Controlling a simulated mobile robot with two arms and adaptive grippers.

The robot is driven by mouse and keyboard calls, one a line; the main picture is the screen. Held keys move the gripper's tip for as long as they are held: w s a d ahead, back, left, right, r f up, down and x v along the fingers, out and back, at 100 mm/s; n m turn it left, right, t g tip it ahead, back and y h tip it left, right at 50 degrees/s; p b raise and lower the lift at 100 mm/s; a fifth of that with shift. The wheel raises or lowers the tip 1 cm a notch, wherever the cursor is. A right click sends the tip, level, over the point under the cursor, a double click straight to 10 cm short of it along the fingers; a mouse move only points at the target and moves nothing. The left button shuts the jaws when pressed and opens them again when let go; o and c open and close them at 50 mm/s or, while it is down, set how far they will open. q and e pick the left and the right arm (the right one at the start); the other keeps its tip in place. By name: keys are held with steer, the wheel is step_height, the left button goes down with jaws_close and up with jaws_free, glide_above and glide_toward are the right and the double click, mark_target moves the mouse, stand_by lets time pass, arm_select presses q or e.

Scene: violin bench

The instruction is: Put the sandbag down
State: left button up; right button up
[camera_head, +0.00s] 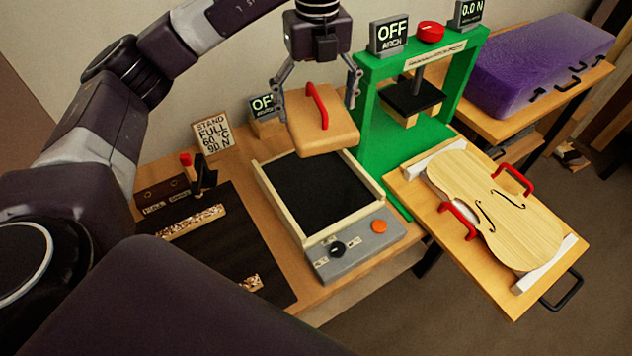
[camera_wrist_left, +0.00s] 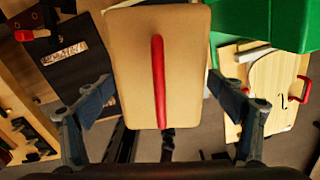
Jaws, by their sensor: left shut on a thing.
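The sandbag (camera_head: 332,133) is a tan block-like pad with a red handle (camera_head: 318,104) on top. My left gripper (camera_head: 317,108) is shut on it, with a finger on either side, and holds it above the far end of the black-topped hotplate-like tray (camera_head: 320,196). In the left wrist view the sandbag (camera_wrist_left: 190,60) fills the upper middle between the fingers, its red handle running lengthwise. The finger contact is not clear in either view. My right gripper is not in view.
A green press (camera_head: 374,140) stands right of the tray, beside a wooden board (camera_head: 408,187) bearing a violin plate (camera_head: 515,225) with red handles. A dark mat (camera_head: 235,250) with wood pieces lies to the left. A sign (camera_head: 214,137) and a small display (camera_head: 263,106) stand behind.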

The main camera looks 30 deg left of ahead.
arm_select(q)
steer(key=n, duration=0.2)
steer(key=shift+w+a+r+n, duration=0.15)
steer(key=shift+w+r+n, duration=0.15)
steer(key=shift+w, duration=0.05)
steer(key=shift+f, duration=0.4)
step_height(320, 180, down, 15)
steer(key=shift+p, duration=1)
step_height(320, 180, down, 4)
steer(key=shift+r+p, duration=0.1)
steer(key=shift+p, duration=0.35)
steer(key=shift+f, duration=0.25)
steer(key=o, duration=2)
steer(key=shift+s+f, duration=0.1)
steer(key=shift+f, duration=0.05)
